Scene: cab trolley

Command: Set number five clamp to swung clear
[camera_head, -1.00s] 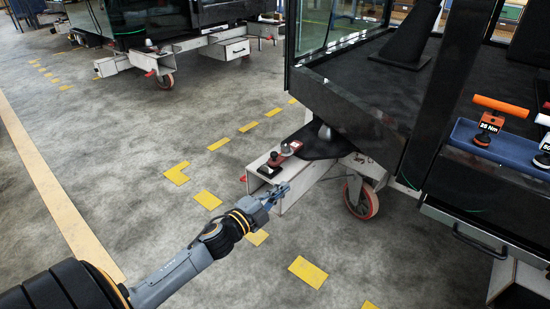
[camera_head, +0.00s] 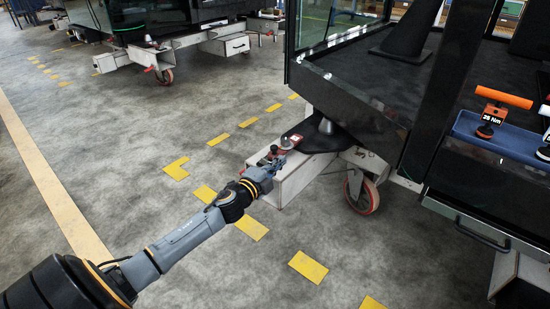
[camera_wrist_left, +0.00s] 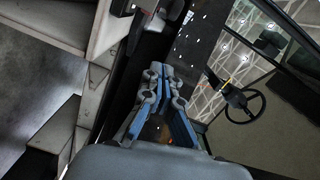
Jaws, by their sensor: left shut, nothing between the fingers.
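A clamp (camera_head: 269,157) with a dark knob and a red part sits on the white box-shaped outrigger (camera_head: 302,178) at the near corner of the trolley. Its number is not readable. A small red label (camera_head: 291,140) lies just behind it, beside the grey cone-shaped mount under the cab's corner. My left gripper (camera_head: 279,163) is shut and empty at the clamp, overlapping part of it in the head view; whether they touch I cannot tell. In the left wrist view its closed fingers (camera_wrist_left: 162,76) point toward a dark surface, with the white frame at left. My right gripper is out of view.
The dark cab body (camera_head: 360,100) stands just behind the outrigger. A red-rimmed caster (camera_head: 361,194) is to its right. A blue tool tray (camera_head: 500,134) with orange-handled torque tools is at far right. The floor (camera_head: 130,190) at left is clear. A steering wheel (camera_wrist_left: 242,103) shows in the left wrist view.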

